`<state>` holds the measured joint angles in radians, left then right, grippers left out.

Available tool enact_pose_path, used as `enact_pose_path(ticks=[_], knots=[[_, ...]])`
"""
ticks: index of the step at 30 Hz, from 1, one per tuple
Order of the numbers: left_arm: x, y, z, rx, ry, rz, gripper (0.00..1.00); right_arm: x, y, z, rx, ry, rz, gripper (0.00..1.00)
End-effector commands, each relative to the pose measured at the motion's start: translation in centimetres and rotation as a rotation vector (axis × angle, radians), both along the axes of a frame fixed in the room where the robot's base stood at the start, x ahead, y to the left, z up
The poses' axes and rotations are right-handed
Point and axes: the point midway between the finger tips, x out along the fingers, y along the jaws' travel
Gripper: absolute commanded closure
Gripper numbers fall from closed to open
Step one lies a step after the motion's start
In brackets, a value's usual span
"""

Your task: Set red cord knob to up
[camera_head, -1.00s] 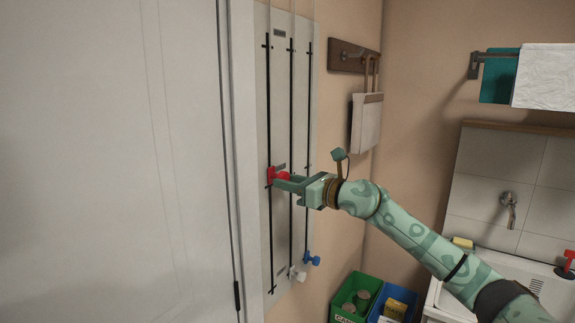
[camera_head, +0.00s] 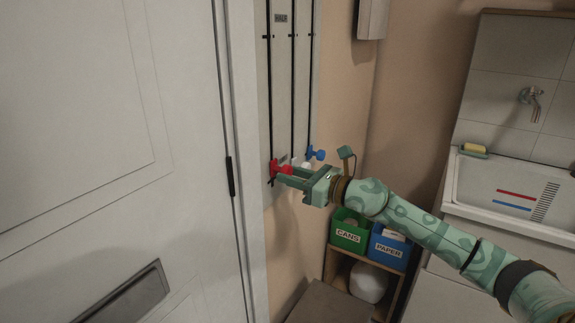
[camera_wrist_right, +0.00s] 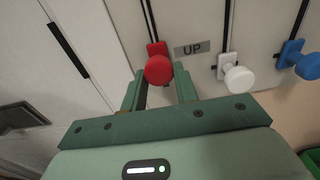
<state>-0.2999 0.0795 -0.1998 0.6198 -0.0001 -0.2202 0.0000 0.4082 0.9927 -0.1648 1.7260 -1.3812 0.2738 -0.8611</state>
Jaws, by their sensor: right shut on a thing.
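The red cord knob (camera_head: 274,167) sits near the bottom of the leftmost dark slot on the wall panel (camera_head: 305,75). My right gripper (camera_head: 282,173) reaches in from the right and is shut on the red knob. In the right wrist view the round red knob (camera_wrist_right: 158,69) shows between the two green fingers (camera_wrist_right: 159,84). A grey label reading UP (camera_wrist_right: 193,48) is just right of it. My left gripper is not in view.
A white knob (camera_wrist_right: 236,76) and a blue knob (camera_head: 316,153) sit at the bottoms of the other slots, close to the right of my gripper. A door (camera_head: 110,120) is at left. CANS (camera_head: 348,237) and PAPER (camera_head: 388,250) bins and a sink (camera_head: 515,195) are at right.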

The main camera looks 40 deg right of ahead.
Motion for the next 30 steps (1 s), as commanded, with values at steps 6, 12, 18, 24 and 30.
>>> enact_pose_path(ticks=[6,12,18,24,30], knots=[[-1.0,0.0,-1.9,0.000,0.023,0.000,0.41,0.0,0.2,-3.3,0.002,0.012,0.005,1.00],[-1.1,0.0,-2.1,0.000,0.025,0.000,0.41,-0.1,0.1,-3.4,0.002,0.006,0.004,1.00],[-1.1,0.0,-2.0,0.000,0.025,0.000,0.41,-0.1,0.1,-3.3,0.002,0.004,0.003,1.00],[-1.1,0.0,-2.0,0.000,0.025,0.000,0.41,0.0,0.1,-3.2,0.001,0.002,0.002,0.49],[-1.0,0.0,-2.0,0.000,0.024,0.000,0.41,0.0,0.0,-3.1,0.000,-0.001,0.000,0.49]])
